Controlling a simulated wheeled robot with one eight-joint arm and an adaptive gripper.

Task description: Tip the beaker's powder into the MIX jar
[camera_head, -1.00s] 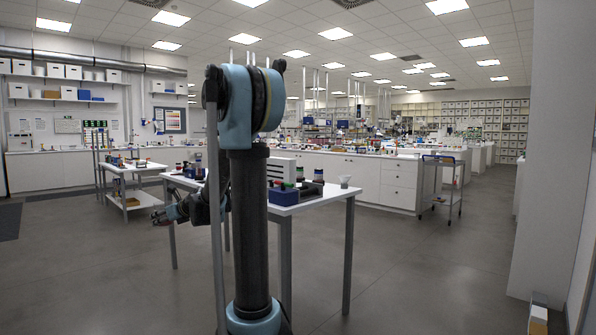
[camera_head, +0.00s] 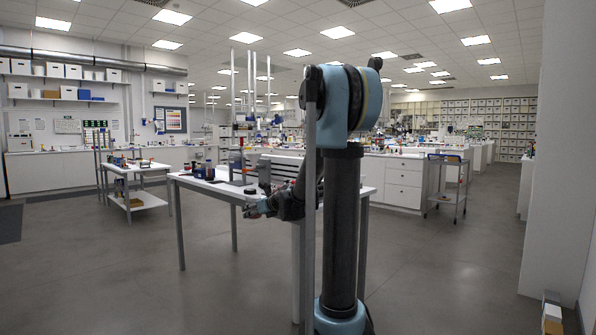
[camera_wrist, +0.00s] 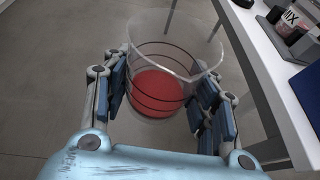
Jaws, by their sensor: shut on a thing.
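The beaker (camera_wrist: 155,95) is a clear vessel with red powder (camera_wrist: 157,92) in its bottom. My gripper (camera_head: 256,208) is shut on the beaker; the wrist view shows blue-padded fingers on both sides of it. The beaker is over the floor, beside the table edge. The MIX jar (camera_wrist: 288,19) stands on the white table at the top right of the wrist view, apart from the beaker, with part of its label readable. In the head view the beaker is too small to make out.
The white table (camera_head: 222,187) holds dark jars (camera_head: 204,171) and a rack of several grey shelves. A dark blue box (camera_wrist: 303,80) lies near the table edge in the wrist view. A side table (camera_head: 150,168) stands to the left. The floor in front is clear.

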